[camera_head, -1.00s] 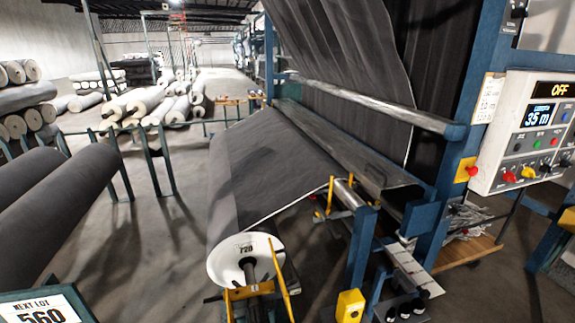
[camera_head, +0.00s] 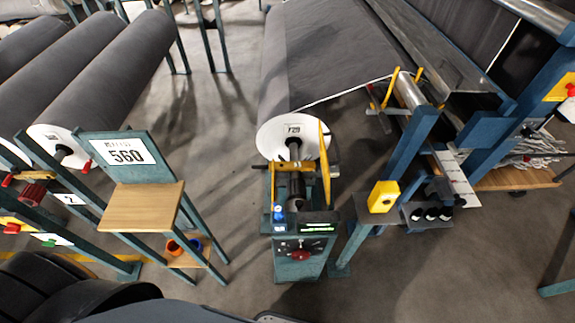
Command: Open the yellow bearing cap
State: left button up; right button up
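A yellow bar (camera_head: 284,167) lies across the black shaft at the near end of the grey roll (camera_head: 283,98), in front of the roll's white end disc (camera_head: 277,142). It appears to be the bearing cap and looks closed over the shaft, though it is small. A yellow upright piece (camera_head: 325,165) stands at the right of the disc. Below is a teal stand (camera_head: 298,262) with a small lit display and a red knob (camera_head: 300,255). Neither gripper can be made out; dark parts of my own body show along the bottom edge.
A wooden-topped stand (camera_head: 142,196) with a 560 sign (camera_head: 124,152) is at left, beside several grey rolls on a rack. A yellow box (camera_head: 383,196) sits on a teal frame at right. Floor between the left stand and the roll is clear.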

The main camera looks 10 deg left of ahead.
aim_at(292, 167)
jog(key=j+u, duration=0.25)
jog(key=j, duration=0.2)
jog(key=i+j+u, duration=0.25)
jog(key=j, duration=0.2)
jog(key=j+u, duration=0.25)
jog(key=j, duration=0.2)
jog(key=i+j+u, duration=0.25)
jog(key=j, duration=0.15)
jog(key=k+j, duration=0.05)
